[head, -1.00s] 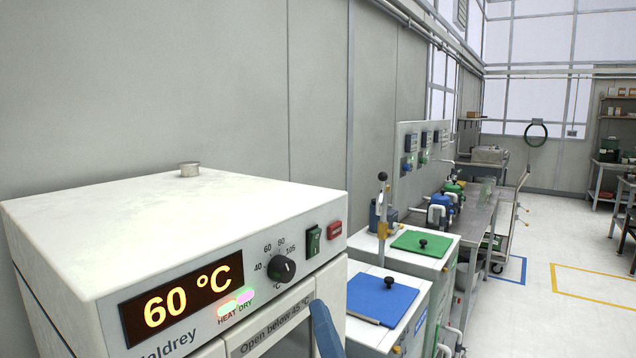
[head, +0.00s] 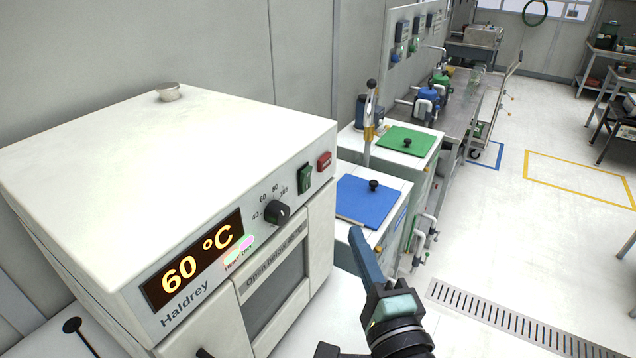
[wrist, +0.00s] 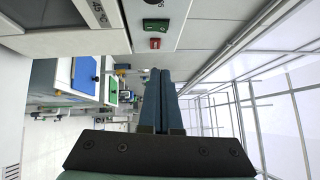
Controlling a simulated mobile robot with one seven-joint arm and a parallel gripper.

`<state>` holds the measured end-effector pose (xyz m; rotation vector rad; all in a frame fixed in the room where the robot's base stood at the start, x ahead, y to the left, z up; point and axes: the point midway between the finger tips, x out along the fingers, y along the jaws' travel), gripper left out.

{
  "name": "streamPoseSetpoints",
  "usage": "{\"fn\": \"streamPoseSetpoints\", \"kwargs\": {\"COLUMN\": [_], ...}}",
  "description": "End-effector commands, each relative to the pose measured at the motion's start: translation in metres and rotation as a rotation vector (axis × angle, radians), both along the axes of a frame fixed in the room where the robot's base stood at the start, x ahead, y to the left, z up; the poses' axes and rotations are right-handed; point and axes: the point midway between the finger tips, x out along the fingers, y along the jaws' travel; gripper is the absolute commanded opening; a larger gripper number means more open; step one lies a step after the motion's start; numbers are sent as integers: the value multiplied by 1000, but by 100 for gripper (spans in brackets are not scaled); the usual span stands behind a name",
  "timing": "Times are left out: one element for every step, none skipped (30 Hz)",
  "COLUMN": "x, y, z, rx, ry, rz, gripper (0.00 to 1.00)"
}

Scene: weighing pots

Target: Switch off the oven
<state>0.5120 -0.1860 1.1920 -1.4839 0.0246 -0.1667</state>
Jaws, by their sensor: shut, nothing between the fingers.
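The white oven (head: 110,150) stands at the left of the head view. Its lit display (head: 196,262) reads 60 °C, and lit marks show by the HEAT and DRY labels (head: 238,256). A black dial (head: 277,212), a green rocker switch (head: 304,178) and a red switch (head: 324,161) sit on its front panel. My gripper (head: 357,238) is shut and empty, in front of the oven's right side, apart from the switches. In the wrist view the shut fingers (wrist: 161,76) point toward the panel area, with the green switch (wrist: 157,25) and red switch (wrist: 155,43) beyond the tips.
A small metal pot (head: 169,92) sits on the oven top. White cabinets with a green lid (head: 400,140) and a blue lid (head: 368,203) stand right of the oven. A bench (head: 478,100) runs behind. The floor (head: 540,220) at right is clear, with a drain grate (head: 500,318).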

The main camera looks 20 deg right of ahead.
Motion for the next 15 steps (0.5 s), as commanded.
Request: {"fn": "streamPoseSetpoints", "kwargs": {"x": [2,4,7,10,14,19,25,30,38,43,50,57,63,69,76], "y": [0,0,0,-1,-2,-2,-3,-3,-4,-5,-6,-7,-8,-8,-9], "z": [1,1,2,3,4,5,6,6,7,8,9,9,9,10,10], "rx": [-1,-1,-1,-1,-1,-2,-2,-2,-2,-2,-2,-2,-2,-2,-3], "ry": [0,-1,-1,-1,-1,-2,-2,-1,-2,-2,-2,-1,-2,-2,-1], "rz": [1,1,1,1,1,1,1,2,2,2,2,2,2,2,2], "gripper": [0,0,0,0,0,0,0,0,0,0,0,0,0,0,0]}}
